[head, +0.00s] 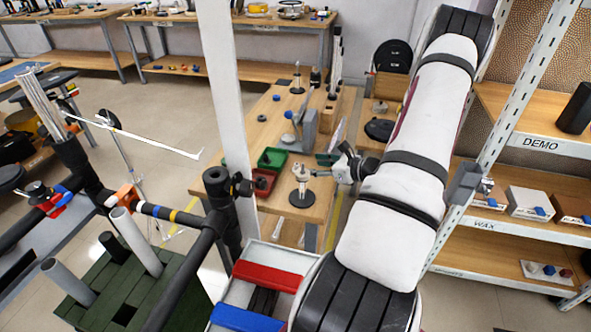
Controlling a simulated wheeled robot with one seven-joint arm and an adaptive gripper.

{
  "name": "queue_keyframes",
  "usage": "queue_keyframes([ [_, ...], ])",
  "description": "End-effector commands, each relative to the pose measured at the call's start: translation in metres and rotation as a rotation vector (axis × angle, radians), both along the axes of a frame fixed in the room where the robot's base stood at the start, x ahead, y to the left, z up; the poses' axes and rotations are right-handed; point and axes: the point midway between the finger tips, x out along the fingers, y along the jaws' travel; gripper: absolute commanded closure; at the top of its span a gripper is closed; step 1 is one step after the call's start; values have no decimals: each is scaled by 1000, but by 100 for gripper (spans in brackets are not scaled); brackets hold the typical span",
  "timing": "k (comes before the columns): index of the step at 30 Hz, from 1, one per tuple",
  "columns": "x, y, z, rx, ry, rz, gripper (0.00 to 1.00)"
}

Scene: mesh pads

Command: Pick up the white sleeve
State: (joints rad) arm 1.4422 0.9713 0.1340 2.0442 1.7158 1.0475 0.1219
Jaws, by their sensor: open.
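I cannot single out the white sleeve with certainty. Another short whitish piece lies among blue and red ones farther up at the left. Pale tubes also stand upright on a green slatted crate (122,292). My gripper (318,173) is at the far end of my white arm, pointing left over a wooden bench. It is open, close to a small stand with a round black base (302,199). Whether it touches the stand is unclear.
A white post (222,90) rises left of the bench (268,110). Red and green bins (271,158) lie near the stand. A shelf marked DEMO and WAX (548,142) stands at right, close to my arm. A tray with red and blue pieces (222,293) is below. Open floor shows behind.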

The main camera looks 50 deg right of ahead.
Motion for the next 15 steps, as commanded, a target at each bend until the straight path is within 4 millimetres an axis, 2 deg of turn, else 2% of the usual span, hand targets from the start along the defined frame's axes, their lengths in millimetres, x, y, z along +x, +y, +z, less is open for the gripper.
queue_keyframes([
  [3, 13, 1, -6, 0, 1, 2, 50],
  [11, 26, 1, -11, 1, 0, 3, 50],
  [15, 43, 3, -18, 2, 0, 4, 50],
])
